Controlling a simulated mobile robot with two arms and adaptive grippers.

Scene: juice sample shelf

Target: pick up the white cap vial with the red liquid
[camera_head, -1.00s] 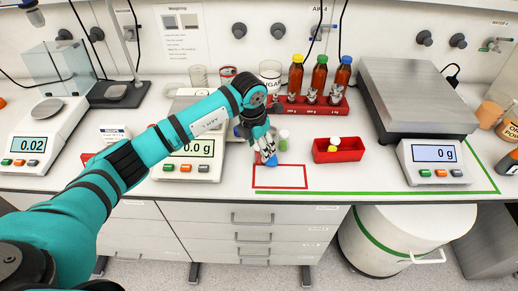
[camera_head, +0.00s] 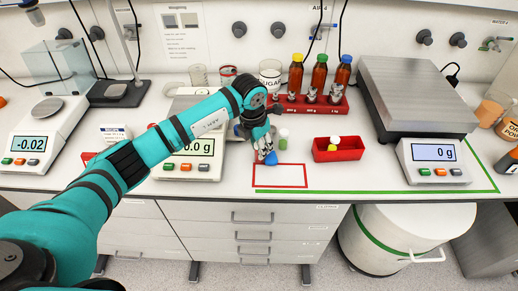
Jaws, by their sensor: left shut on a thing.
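My left gripper (camera_head: 266,150) points down above the red-outlined rectangle (camera_head: 280,187) on the bench. Its fingers are shut on a small blue thing (camera_head: 271,158), mostly hidden by the fingers; I cannot tell whether it is a cap or a whole vial. Just right of the gripper stands a small vial with a whitish cap and greenish contents (camera_head: 284,138). A white round cap (camera_head: 334,140) shows in the red tray (camera_head: 350,155), beside a yellow one (camera_head: 332,149). I cannot make out red liquid in any vial. My right gripper is not in view.
A large scale (camera_head: 437,152) is at the right and a smaller balance (camera_head: 187,165) is left of the gripper, behind my arm. The front strip of bench between rectangle and large scale is clear.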

